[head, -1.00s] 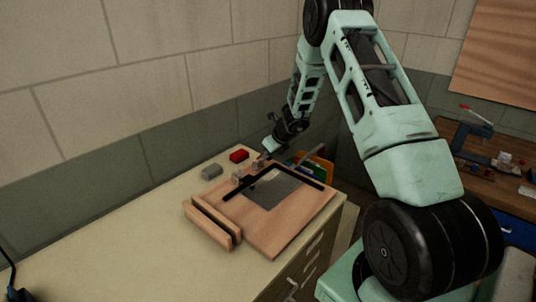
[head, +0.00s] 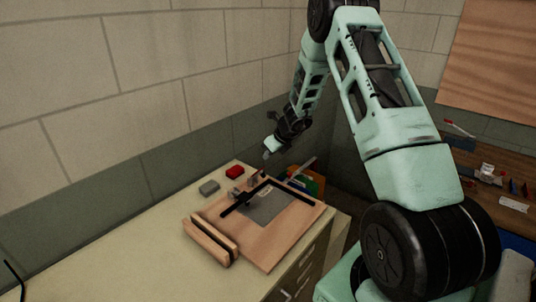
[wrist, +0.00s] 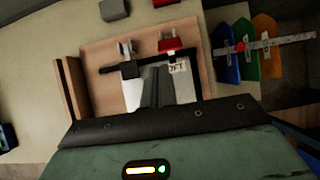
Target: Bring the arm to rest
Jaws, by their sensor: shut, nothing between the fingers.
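My gripper (head: 267,153) hangs in the air above the far edge of the wooden work board, near the wall. Its fingers also show in the wrist view (wrist: 155,95), shut together with nothing between them. Below is the wooden board (head: 285,244) with a grey metal sheet (head: 270,208) and a black L-shaped bar (head: 240,202) on it. The gripper is apart from the board and touches nothing that I can see. In the wrist view the fingers hide part of the sheet.
A grey block (head: 209,187) and a red block (head: 235,171) lie on the cabinet top behind the board. A wooden workbench (head: 497,199) is at right. The cabinet top's left side is mostly clear.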

